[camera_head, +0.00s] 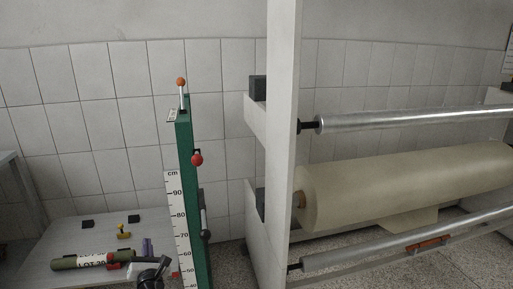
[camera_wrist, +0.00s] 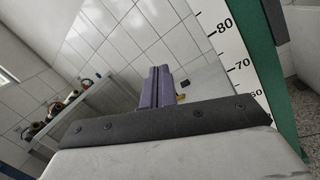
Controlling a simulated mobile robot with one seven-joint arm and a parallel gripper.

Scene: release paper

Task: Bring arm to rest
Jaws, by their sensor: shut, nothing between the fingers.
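My gripper (camera_wrist: 157,72) shows in the wrist view as two purple fingers side by side, shut with nothing between them. In the head view my gripper (camera_head: 147,243) is at the bottom left, its purple fingertips in front of the grey table (camera_head: 70,232). The dark part of my arm shows just below it, and the rest of the arm is out of view. The gripper is left of the green post with the centimetre scale (camera_head: 178,225). The scale also shows in the wrist view (camera_wrist: 232,50), right of the fingers.
A white frame (camera_head: 281,130) holds a large cream paper roll (camera_head: 400,183) between metal bars. The post has a red knob (camera_head: 197,160). A tiled wall stands behind.

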